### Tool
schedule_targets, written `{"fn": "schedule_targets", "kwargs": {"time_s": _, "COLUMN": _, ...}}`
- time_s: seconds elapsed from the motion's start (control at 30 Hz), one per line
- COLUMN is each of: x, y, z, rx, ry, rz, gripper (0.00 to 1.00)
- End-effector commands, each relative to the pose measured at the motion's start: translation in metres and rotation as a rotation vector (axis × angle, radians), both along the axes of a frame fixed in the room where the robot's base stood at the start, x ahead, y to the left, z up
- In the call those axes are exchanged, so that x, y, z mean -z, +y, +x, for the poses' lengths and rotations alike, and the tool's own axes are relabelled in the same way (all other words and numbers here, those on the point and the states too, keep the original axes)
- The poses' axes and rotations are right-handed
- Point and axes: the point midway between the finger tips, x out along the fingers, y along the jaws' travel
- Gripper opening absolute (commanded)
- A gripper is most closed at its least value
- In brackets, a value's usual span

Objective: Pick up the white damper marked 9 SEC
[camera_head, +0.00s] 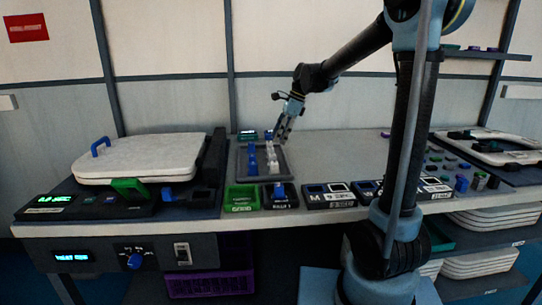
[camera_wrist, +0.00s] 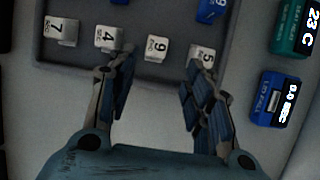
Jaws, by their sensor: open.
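The white damper marked 9 SEC (camera_wrist: 157,48) stands in a grey tray in the wrist view, between and just beyond my fingertips. My gripper (camera_wrist: 155,75) is open and empty. White dampers marked 4 (camera_wrist: 108,38) and 5 (camera_wrist: 202,55) stand on either side of it, close to or partly behind my fingers. Another white damper marked 7 (camera_wrist: 61,30) stands further left. In the head view my gripper (camera_head: 283,128) hangs over the right part of the grey tray (camera_head: 287,172); the 9 marking cannot be read there.
Blue dampers (camera_wrist: 210,10) stand in the same tray. A green unit (camera_wrist: 292,28) and a blue unit (camera_wrist: 272,98) with displays lie beside it.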

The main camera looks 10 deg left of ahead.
Motion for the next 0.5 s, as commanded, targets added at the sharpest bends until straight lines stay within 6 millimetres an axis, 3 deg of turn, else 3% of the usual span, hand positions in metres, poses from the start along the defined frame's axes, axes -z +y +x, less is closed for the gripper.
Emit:
{"fn": "schedule_targets", "kwargs": {"time_s": 0.3, "x": 0.036, "y": 0.015, "z": -0.01, "rx": -0.001, "ry": 0.0, "rz": 0.0, "gripper": 0.47}}
{"fn": "schedule_targets", "kwargs": {"time_s": 0.5, "x": 0.044, "y": 0.018, "z": -0.011, "rx": -0.001, "ry": -0.001, "rz": 0.0, "gripper": 0.47}}
